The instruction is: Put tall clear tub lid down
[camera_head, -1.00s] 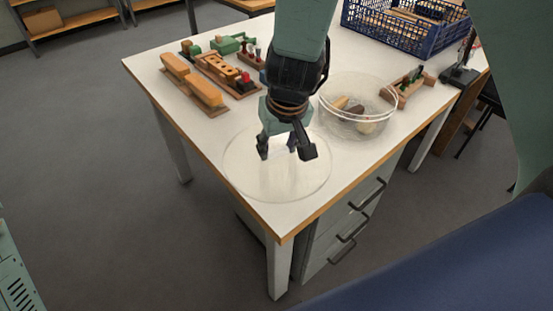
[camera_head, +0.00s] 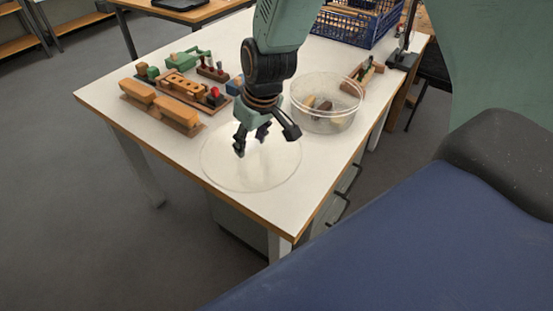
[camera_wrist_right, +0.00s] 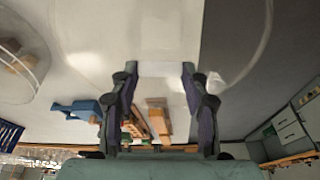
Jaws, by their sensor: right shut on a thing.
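The tall clear tub lid (camera_head: 270,174) is a wide, see-through disc over the front corner of the white table. My right gripper (camera_head: 265,143) points down at the middle of the lid and is shut on it. The right wrist view shows the clear lid (camera_wrist_right: 235,45) beyond the two fingers (camera_wrist_right: 158,70), with a pale, see-through part between them. I cannot tell whether the lid touches the tabletop or hangs just above it. The tall clear tub (camera_head: 325,120) stands open behind and to the right of it, with brown and tan pieces inside. My left gripper is out of view.
The white table (camera_head: 205,140) has bare top around the lid. Wooden brush blocks (camera_head: 160,104) and a green tool (camera_head: 188,57) lie at the left. A blue crate (camera_head: 355,25) stands at the back, and a small wooden rack (camera_head: 360,75) is behind the tub.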

